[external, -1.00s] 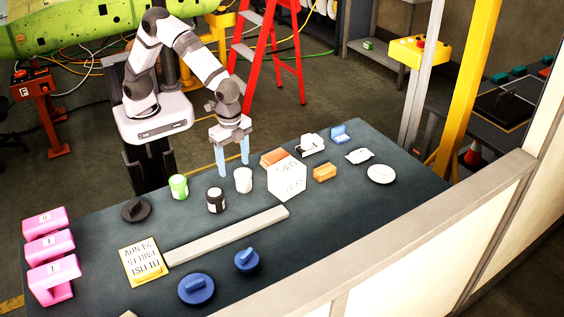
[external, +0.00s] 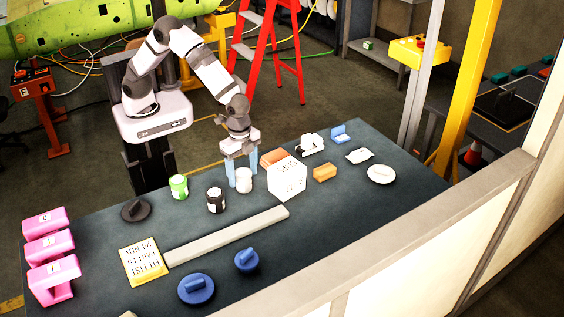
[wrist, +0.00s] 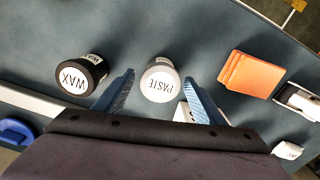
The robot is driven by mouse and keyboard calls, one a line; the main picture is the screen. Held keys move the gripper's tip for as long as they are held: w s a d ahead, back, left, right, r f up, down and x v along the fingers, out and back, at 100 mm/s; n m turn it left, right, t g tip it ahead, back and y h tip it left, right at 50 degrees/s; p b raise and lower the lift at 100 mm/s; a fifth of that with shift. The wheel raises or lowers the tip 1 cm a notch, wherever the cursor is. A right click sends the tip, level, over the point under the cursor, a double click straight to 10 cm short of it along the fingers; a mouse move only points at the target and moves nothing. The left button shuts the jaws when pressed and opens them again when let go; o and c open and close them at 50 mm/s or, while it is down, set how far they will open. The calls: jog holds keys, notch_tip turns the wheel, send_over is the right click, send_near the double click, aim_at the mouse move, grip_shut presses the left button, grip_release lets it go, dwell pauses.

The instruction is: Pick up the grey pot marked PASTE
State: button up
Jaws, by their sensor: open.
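The grey pot marked PASTE (wrist: 160,82) stands upright on the dark table, and its white lid label shows in the wrist view. In the external view the pot (external: 245,180) stands between the black pot and the white box. My gripper (wrist: 158,90) is open, with one blue finger on each side of the pot in the wrist view. In the external view my gripper (external: 242,172) points down just behind the pot. I see no contact between fingers and pot.
The black WAX pot (wrist: 80,75) stands close to the left finger. A green pot (external: 178,187) is further left. The white box (external: 287,180) and orange blocks (wrist: 250,74) are close on the right. A long grey bar (external: 228,236) lies in front.

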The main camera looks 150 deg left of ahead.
aim_at(244, 181)
jog(key=shift+a+f+p, duration=0.1)
jog(key=shift+f+p, duration=0.5)
jog(key=shift+f, duration=1.25)
jog(key=c, duration=1.1)
jog(key=shift+r, duration=0.15)
